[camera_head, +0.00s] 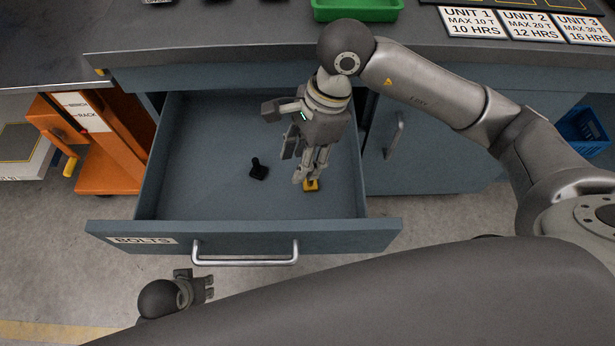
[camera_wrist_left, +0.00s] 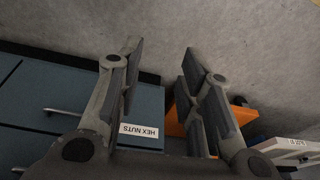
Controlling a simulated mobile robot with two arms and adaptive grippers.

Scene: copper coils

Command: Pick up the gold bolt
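The gold bolt (camera_head: 311,186) is in the open drawer labelled BOLTS, toward its right side; only its yellow base shows clearly. My right gripper (camera_head: 309,172) reaches down into the drawer, with its fingertips right at the gold bolt and hiding its upper part. Whether the fingers grip the bolt or only stand around it, I cannot tell. My left gripper (camera_head: 208,288) is low in front of the drawer, away from the bolt. In the left wrist view its fingers (camera_wrist_left: 160,70) are apart with nothing between them.
A black bolt (camera_head: 258,170) stands left of the gold one in the drawer (camera_head: 205,125). The drawer front with its handle (camera_head: 245,261) lies between my left gripper and the bolts. A green bin (camera_head: 356,10) is on the worktop. An orange rack (camera_head: 105,165) stands left.

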